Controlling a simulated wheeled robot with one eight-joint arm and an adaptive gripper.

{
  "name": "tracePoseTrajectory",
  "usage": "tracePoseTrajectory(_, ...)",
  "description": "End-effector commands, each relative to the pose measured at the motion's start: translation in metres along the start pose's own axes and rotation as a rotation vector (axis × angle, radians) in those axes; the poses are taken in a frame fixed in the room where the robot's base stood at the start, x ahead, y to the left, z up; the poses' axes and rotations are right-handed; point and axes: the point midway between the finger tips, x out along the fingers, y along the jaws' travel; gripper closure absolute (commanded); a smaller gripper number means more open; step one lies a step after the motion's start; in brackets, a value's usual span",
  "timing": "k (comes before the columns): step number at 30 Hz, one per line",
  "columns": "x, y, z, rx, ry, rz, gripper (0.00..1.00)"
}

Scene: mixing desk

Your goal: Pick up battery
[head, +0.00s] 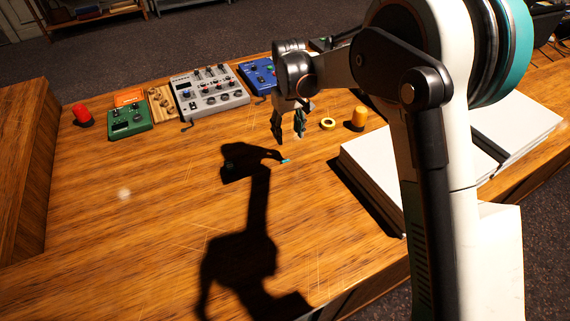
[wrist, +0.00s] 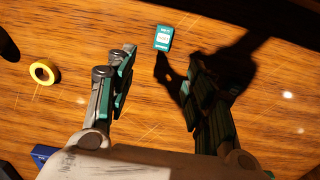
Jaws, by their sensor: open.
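The battery (wrist: 163,38) is a small teal block with a pale label. In the wrist view it lies on the wooden desk, above the gap between the fingertips. In the head view a small teal bit (head: 285,161) at the edge of the arm's shadow looks like the battery; most of it is hard to make out. My gripper (head: 288,136) is open and empty, pointing down over the desk, a little beyond the battery. In the wrist view, my gripper's fingers (wrist: 160,76) are spread apart and do not touch the battery.
A yellow tape roll (head: 328,124) and an orange-yellow cylinder (head: 358,118) stand right of my gripper. Large white slabs (head: 375,168) lie further right. A grey mixer (head: 209,91), blue box (head: 258,76), green box (head: 130,121) and red cylinder (head: 82,115) line the back. The left desk is clear.

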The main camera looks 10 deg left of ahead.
Motion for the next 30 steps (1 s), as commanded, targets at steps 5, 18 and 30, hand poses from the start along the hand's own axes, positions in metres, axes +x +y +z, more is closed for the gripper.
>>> tracePoseTrajectory(5, 0.036, 0.0, 0.0, 0.0, 0.0, 0.0, 0.52)
tracePoseTrajectory(18, 0.081, 0.0, 0.0, 0.0, 0.001, 0.0, 0.52)
tracePoseTrajectory(30, 0.129, -0.004, 0.001, 0.0, 0.002, 0.0, 0.52)
